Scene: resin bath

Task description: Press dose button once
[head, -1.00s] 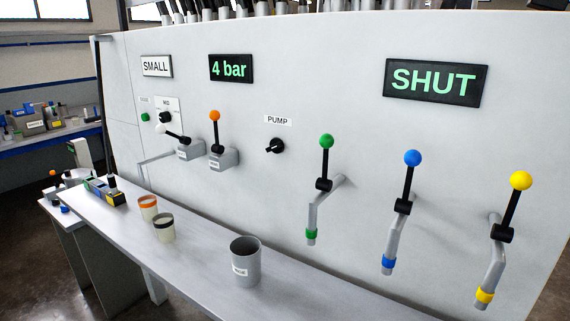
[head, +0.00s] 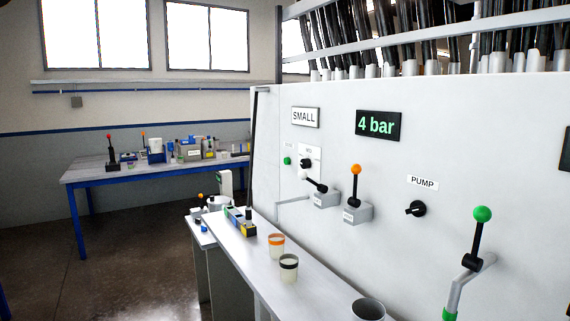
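A small green button (head: 287,160) sits on the white panel (head: 340,255), at its left side, with a small label above it too small to read. To its right is a black dial (head: 306,164) on a white plate. Below the dial a white-knobbed lever (head: 317,186) slants on a grey block. Neither of my grippers is in view, and nothing touches the button.
An orange-knobbed lever (head: 355,185), a PUMP dial (head: 417,209) and a green-knobbed lever (head: 474,255) stick out from the panel. Two cups, orange-rimmed (head: 277,246) and dark-rimmed (head: 288,268), and a grey beaker (head: 368,310) stand on the ledge (head: 262,263). Floor at left looks clear.

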